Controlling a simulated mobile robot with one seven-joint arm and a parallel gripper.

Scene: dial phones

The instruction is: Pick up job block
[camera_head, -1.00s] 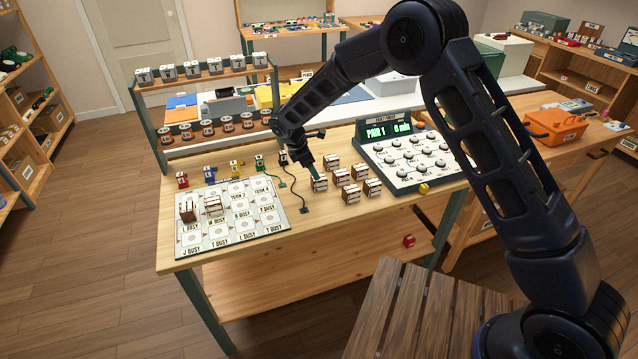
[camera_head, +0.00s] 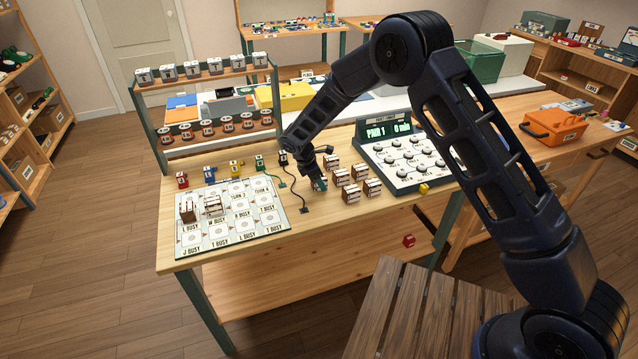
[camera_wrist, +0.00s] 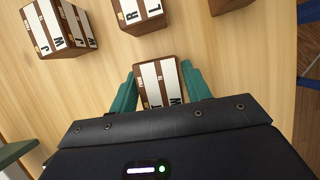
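Several brown job blocks with white lettered labels stand on the wooden table, among them one block (camera_head: 351,194) and another block (camera_head: 373,187). My gripper (camera_head: 320,184) is low over the nearest-left block of this group. In the wrist view, my gripper's green fingers (camera_wrist: 158,88) stand on either side of a job block (camera_wrist: 158,82), one at its left and one at its right. The fingers are apart, and I cannot tell whether they touch the block. The block's lower part is hidden by the gripper body.
Other blocks stand close by in the wrist view, one at the upper left (camera_wrist: 58,27) and one at the top (camera_wrist: 137,14). A labelled board (camera_head: 240,222) with two blocks lies to the left. A console (camera_head: 397,160) stands to the right. Dark cables lie beside the gripper.

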